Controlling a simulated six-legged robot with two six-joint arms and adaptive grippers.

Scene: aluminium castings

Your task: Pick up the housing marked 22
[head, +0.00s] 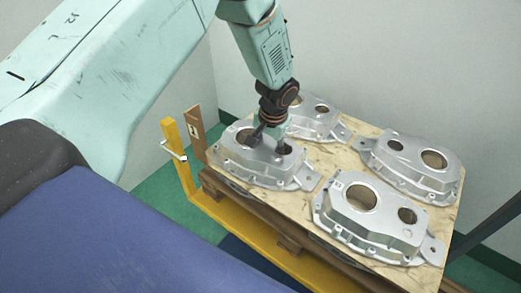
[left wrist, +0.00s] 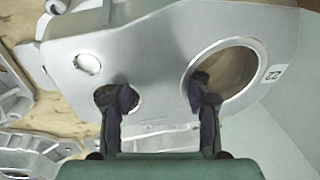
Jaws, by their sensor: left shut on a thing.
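The housing (head: 243,163) under my left gripper (head: 267,141) is a silver-grey aluminium casting at the left corner of the board in the head view. It also fills much of the left wrist view (left wrist: 150,50), where a small white label (left wrist: 273,74) beside the large hole carries digits that look like 22, too small to be sure. My left gripper, also in the left wrist view (left wrist: 162,96), has one finger in the small hole and one in the large hole and is shut on the web between them. I cannot tell whether the housing is clear of the board. My right gripper is not in view.
Three similar housings stand close by: one behind (head: 318,123), one at the right (head: 425,180) and one in front (head: 365,237). The wooden board (head: 310,205) lies over a yellow frame (head: 225,213). An upright yellow post (head: 175,150) stands just left. Pale walls rise behind.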

